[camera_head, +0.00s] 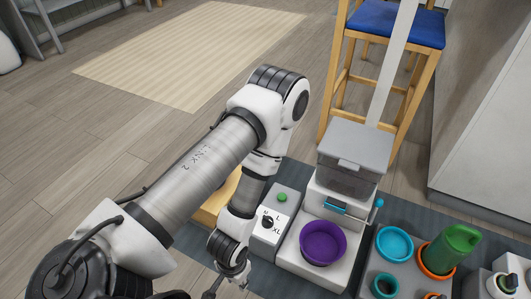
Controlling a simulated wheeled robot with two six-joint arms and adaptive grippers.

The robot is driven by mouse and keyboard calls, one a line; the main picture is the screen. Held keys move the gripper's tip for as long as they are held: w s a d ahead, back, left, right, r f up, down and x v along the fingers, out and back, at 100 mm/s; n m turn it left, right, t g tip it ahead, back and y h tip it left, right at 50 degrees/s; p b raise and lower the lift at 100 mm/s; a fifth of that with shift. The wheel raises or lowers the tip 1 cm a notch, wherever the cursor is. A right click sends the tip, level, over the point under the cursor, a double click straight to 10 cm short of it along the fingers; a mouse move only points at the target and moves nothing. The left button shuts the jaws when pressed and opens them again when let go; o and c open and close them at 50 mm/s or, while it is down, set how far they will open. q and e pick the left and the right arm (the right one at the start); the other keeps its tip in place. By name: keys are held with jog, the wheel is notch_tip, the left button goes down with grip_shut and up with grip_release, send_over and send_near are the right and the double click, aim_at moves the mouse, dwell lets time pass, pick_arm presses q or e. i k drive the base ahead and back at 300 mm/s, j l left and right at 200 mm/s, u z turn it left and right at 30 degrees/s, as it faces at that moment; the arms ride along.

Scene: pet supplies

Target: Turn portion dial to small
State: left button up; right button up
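The portion dial (267,221) is a small black knob on the white top panel of a grey control box (266,241). Letter marks, including an XL, surround it, but its exact pointing is too small to tell. A green button (282,197) sits above the dial. My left gripper (213,289) hangs to the left of the box, pointing down near the bottom edge and apart from the dial. Its fingers are small and partly cut off, so its opening is unclear. My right gripper is not in view.
A feeder with a grey hopper (355,143) and a purple bowl (323,243) stands right of the box. A grey tray (372,266) holds teal cups (395,244) and a green container (449,250). A blue-seated wooden chair (397,22) stands behind.

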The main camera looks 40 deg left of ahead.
aim_at(267, 221)
jog(key=u, duration=1.1)
jog(key=l+u, duration=0.2)
jog(key=l, duration=1.55)
